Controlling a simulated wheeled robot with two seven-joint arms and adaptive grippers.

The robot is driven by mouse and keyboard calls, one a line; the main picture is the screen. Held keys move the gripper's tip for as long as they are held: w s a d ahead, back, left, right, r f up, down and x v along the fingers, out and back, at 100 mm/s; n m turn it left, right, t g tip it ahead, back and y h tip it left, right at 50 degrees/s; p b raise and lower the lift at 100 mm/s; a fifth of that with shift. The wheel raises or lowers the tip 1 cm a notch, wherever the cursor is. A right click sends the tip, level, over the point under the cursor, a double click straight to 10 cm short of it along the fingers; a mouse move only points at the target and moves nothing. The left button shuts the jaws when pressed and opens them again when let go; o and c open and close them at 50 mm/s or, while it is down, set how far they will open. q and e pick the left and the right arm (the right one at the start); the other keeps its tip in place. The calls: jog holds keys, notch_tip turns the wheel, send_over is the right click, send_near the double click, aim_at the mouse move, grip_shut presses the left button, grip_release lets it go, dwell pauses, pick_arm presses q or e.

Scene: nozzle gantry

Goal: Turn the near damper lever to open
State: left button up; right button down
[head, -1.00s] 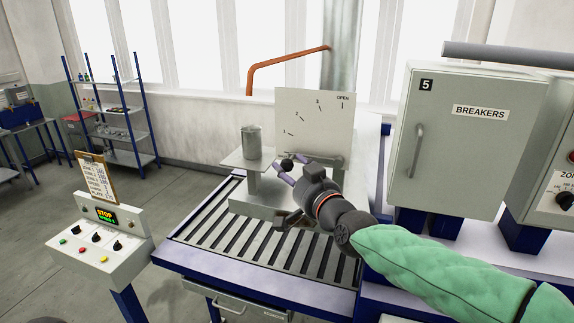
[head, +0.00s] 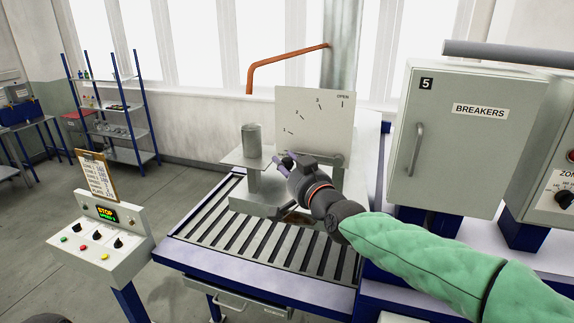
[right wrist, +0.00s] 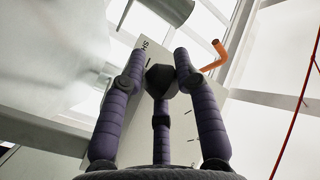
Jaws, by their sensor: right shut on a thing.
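The damper stand has an upright pale scale plate (head: 314,120) with tick marks, numbers and OPEN at its upper right. A grey lever arm (head: 331,159) lies low across the plate, pointing left, well away from the OPEN mark. My right gripper (head: 283,158) is at the lever's left end, largely hiding the knob in the head view. In the right wrist view, the gripper's purple fingers (right wrist: 161,85) are shut around the dark faceted lever knob (right wrist: 161,78). My left gripper is not in view.
A metal cylinder (head: 251,139) stands on a small plate left of the scale. A slatted roller table (head: 260,242) lies in front. The breaker cabinet (head: 462,140) stands close on the right, and a control console (head: 100,240) at front left.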

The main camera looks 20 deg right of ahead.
jog(key=shift+r+b, duration=0.1)
jog(key=shift+b, duration=0.45)
jog(key=shift+r+m+t+b, duration=0.25)
jog(key=shift+m+t+b, duration=0.15)
jog(key=shift+b, duration=0.5)
jog(key=shift+s+d+r+m+t+h+b, duration=0.85)
jog(key=shift+d+r+m+h+b, duration=0.75)
jog(key=shift+m+h+b, duration=2.05)
jog(key=shift+s+d+r+m+t+h+b, duration=0.55)
jog(key=shift+s+d+r+m+h+b, duration=1.2)
jog(key=shift+m+b, duration=3.1)
jog(key=shift+s+d+r+m+t+h+b, duration=0.4)
jog(key=shift+d+r+m+t+h+b, duration=0.5)
jog(key=shift+r+m+h+b, duration=2.15)
notch_tip(320, 180, down, 2)
jog(key=m+h+b, duration=0.1)
jog(key=m+b, duration=0.1)
jog(key=shift+d+f+m, duration=0.1)
jog(key=shift+d+m, duration=0.05)
jog(key=shift+m, duration=0.2)
